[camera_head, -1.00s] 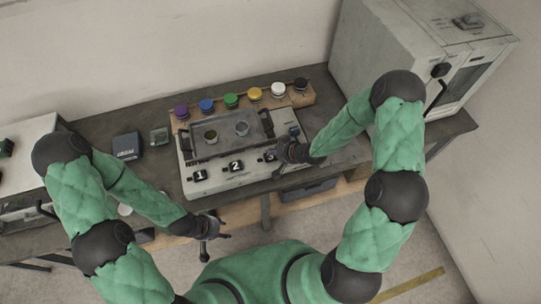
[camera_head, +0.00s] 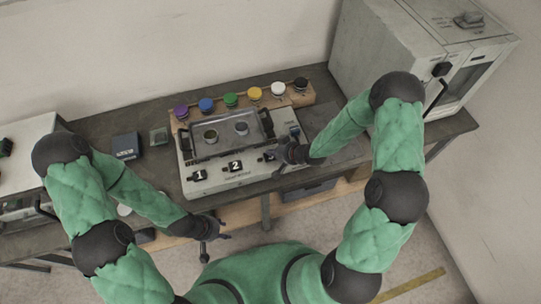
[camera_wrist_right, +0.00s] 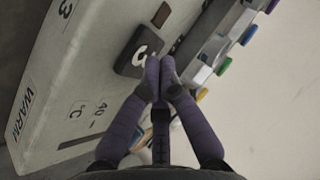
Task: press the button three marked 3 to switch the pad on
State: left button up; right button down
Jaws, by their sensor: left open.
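The pad (camera_head: 240,179) is a pale box on the table with black buttons marked 1 (camera_head: 200,176) and 2 (camera_head: 235,166) along its front. Button three (camera_head: 268,156) is at the right end of that row, partly hidden by my right gripper (camera_head: 287,158). In the right wrist view, button three (camera_wrist_right: 136,47) is a dark block with a white 3. My right gripper (camera_wrist_right: 160,75) has its fingertips together beside the block's near edge; I cannot tell whether they touch it. My left gripper (camera_head: 211,246) is open and empty in front of the table.
A grey tray (camera_head: 198,150) with two small cups sits on the pad. Several coloured-lid jars stand on a wooden rack (camera_head: 219,114) behind it. A large pale cabinet (camera_head: 375,50) stands at the back right. A dark box (camera_head: 126,146) lies left of the pad.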

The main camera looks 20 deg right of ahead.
jog(key=shift+f, duration=0.2)
dwell(0.4)
jog(key=shift+r, duration=0.1)
jog(key=shift+r+p, duration=0.45)
jog(key=shift+r, duration=0.15)
jog(key=shift+r, duration=0.1)
notch_tip(320, 180, up, 6)
jog(key=p, duration=0.5)
dwell(1.6)
